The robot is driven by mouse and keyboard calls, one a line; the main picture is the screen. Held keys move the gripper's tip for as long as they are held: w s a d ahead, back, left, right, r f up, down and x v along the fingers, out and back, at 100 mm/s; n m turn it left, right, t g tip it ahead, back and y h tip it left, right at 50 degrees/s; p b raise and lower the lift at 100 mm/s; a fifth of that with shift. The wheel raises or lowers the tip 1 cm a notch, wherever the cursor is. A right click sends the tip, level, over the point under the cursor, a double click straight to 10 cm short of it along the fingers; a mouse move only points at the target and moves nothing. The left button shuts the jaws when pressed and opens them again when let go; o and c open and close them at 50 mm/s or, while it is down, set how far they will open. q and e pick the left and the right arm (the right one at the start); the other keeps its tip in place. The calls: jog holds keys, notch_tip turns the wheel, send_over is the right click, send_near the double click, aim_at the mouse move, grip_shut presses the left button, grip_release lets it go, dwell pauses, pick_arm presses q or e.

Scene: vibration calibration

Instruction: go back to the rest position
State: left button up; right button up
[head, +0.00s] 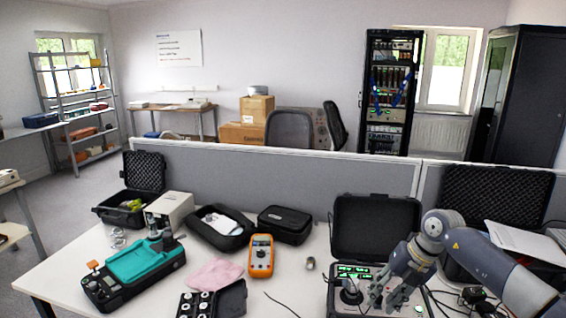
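My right arm comes in from the right edge, and its gripper (384,298) hangs over the front right of the white table (290,284). Its fingers look spread apart, with nothing seen between them. It is in front of an open black case (375,226) whose panel (355,271) has green lit displays. A dark cylindrical piece (350,292) stands on that panel, just left of the fingers. I cannot tell whether the fingers touch the panel. My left gripper is not in view.
On the table are a teal-topped device (146,260), an orange multimeter (261,256), a pink cloth (214,274), black pouches (285,224) and a black box with round pieces (212,303). A grey partition (290,180) runs behind. A second open case (495,196) is at right.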

jog(key=s+a+r+n+t+y, duration=0.15)
jog(key=a+y, duration=0.55)
jog(key=a, duration=1.2)
jog(key=s+a+r+m+t+y, duration=0.3)
jog(key=a+r+m+t+y, duration=0.3)
jog(key=r, duration=0.3)
jog(key=d+m+t+h, duration=0.9)
jog(key=d+m+t, duration=0.1)
jog(key=m, duration=0.4)
jog(key=s+d+f+m+g+h, duration=0.25)
jog(key=d+f+m+h, duration=0.2)
jog(key=f, duration=0.25)
jog(key=s+d+f+m+g+h, duration=0.2)
jog(key=s+d+f+m+h, duration=0.2)
jog(key=d+f+m, duration=0.15)
jog(key=s+d+f+m+g, duration=0.1)
jog(key=s+f+g, duration=0.45)
jog(key=s, duration=0.65)
jog(key=s+f+m+g, duration=0.1)
jog(key=s+f+g, duration=0.5)
jog(key=s, duration=0.7)
notch_tip(320, 180, down, 27)
jog(key=s, duration=0.2)
jog(key=s+d+f+g, duration=0.2)
jog(key=s+d+f, duration=0.1)
jog(key=s+f, duration=1.4)
